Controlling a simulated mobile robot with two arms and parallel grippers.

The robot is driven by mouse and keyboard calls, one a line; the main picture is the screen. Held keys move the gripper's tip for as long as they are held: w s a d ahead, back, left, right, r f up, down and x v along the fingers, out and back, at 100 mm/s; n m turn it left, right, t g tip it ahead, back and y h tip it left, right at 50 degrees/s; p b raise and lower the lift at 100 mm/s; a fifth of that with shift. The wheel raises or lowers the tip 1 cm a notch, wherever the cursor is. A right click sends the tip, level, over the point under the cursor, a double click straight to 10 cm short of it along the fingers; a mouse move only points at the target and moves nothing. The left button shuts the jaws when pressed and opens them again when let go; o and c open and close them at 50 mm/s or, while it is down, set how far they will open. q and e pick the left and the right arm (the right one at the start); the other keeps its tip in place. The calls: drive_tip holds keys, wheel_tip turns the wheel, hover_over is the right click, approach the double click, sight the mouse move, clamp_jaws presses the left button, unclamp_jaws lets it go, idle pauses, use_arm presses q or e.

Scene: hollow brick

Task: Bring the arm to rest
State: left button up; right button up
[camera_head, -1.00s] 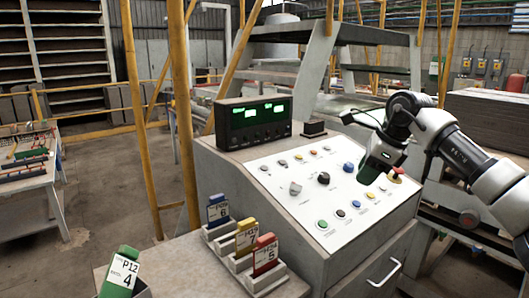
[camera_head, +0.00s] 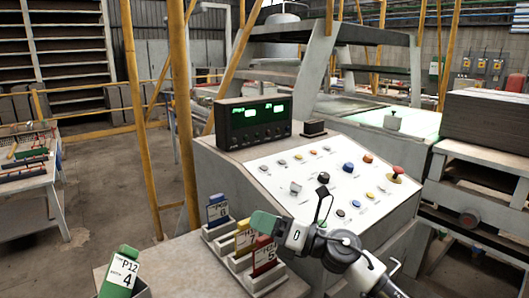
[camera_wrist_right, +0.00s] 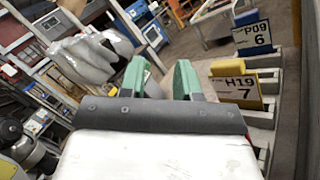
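My right arm comes in from the bottom right in the head view. Its green-fingered gripper (camera_head: 263,222) is over the card holders in front of the sloped control console (camera_head: 228,172). In the right wrist view the two green fingers (camera_wrist_right: 160,82) stand apart with nothing between them. The yellow H19 card (camera_wrist_right: 235,88) and blue P09 card (camera_wrist_right: 252,38) are to their right. In the head view the gripper partly covers the yellow card and the top of the red card (camera_head: 264,258). My left gripper is not in view.
A red mushroom button (camera_head: 397,172) and several knobs stand on the console panel. A display box (camera_head: 253,122) sits on top. A green P12 card (camera_head: 119,272) stands at bottom left. Yellow posts (camera_head: 183,110) rise behind.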

drive_tip(key=s+d+f+m+t+h, duration=0.45)
drive_tip(key=d+f+m+h, duration=0.4)
drive_tip(key=m, duration=0.85)
drive_tip(key=s+d+f+m+t+h, duration=0.3)
drive_tip(key=s+d+f+m+h, duration=0.45)
drive_tip(key=m, duration=0.85)
drive_tip(key=s+d+f+m+g+h, duration=0.1)
drive_tip(key=s+d+f+m+g, duration=0.1)
drive_tip(key=s+f+g, duration=0.35)
drive_tip(key=s+d+f+m+g+h, duration=0.1)
drive_tip(key=s+f+m+g, duration=0.15)
drive_tip(key=s, duration=0.65)
drive_tip(key=s+d+f+m+g, duration=0.2)
drive_tip(key=s+f+g, duration=0.1)
drive_tip(key=s+f, duration=0.3)
wheel_tip(320, 180, down, 24)
drive_tip(key=s+g, duration=0.2)
drive_tip(key=s+d+f, duration=0.3)
drive_tip(key=s+f, duration=1.3)
drive_tip(key=f, duration=0.1)
drive_tip(key=shift+s+g+h, duration=0.25)
drive_tip(key=shift+g+h, duration=0.05)
drive_tip(key=shift+g, duration=0.05)
drive_tip(key=shift+f, duration=0.1)
